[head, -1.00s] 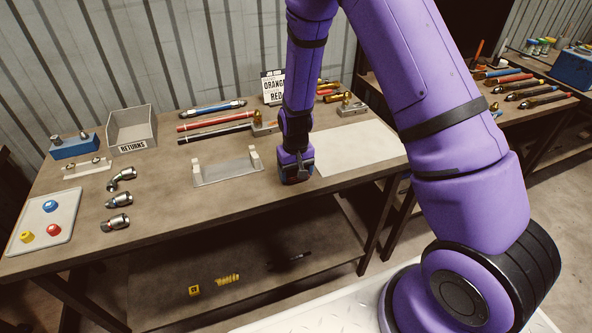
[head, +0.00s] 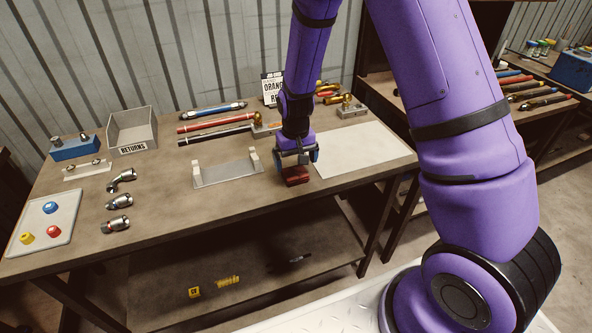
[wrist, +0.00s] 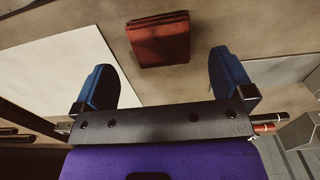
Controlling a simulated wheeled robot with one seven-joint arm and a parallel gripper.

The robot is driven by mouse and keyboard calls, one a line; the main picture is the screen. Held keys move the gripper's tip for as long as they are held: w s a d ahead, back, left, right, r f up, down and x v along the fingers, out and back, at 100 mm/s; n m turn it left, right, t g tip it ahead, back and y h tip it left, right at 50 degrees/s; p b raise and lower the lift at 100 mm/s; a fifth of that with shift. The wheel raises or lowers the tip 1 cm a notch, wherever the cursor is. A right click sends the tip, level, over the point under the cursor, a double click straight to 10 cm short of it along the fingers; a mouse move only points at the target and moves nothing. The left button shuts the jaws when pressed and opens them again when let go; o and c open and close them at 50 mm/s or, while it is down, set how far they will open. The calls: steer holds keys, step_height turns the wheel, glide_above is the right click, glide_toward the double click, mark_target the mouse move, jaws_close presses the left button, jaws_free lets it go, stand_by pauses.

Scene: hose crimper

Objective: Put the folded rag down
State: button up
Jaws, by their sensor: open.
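The folded rag (head: 297,176) is a small dark red block of cloth. It lies flat on the workbench between the metal cradle and the white sheet. In the wrist view the rag (wrist: 159,40) lies beyond the fingertips, near the top middle. My gripper (head: 297,158) is above the rag with its two blue fingers spread apart. In the wrist view the gripper (wrist: 163,75) is open and empty, with a gap between each finger and the rag.
The white sheet (head: 362,150) lies right of the rag, and a metal cradle (head: 226,173) stands left. Hoses (head: 215,125) and a sign (head: 272,89) are behind. A RETURNS bin (head: 133,131) and a tray of colored caps (head: 47,222) are farther left. Bare bench lies in front.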

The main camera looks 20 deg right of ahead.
step_height(320, 180, up, 7)
step_height(320, 180, up, 19)
steer(key=t, duration=0.2)
glide_above(296, 174)
steer(key=s+d, duration=0.4)
steer(key=s, duration=0.6)
steer(key=s+d+r+t, duration=0.1)
steer(key=s+r, duration=0.3)
steer(key=s, duration=0.5)
steer(key=s+d+r+t, duration=0.2)
steer(key=s+r, duration=0.3)
steer(key=s, duration=0.4)
steer(key=shift+s+r, duration=0.15)
steer(key=shift+s, duration=0.15)
steer(key=shift+w+a, duration=0.1)
steer(key=shift+w, duration=0.05)
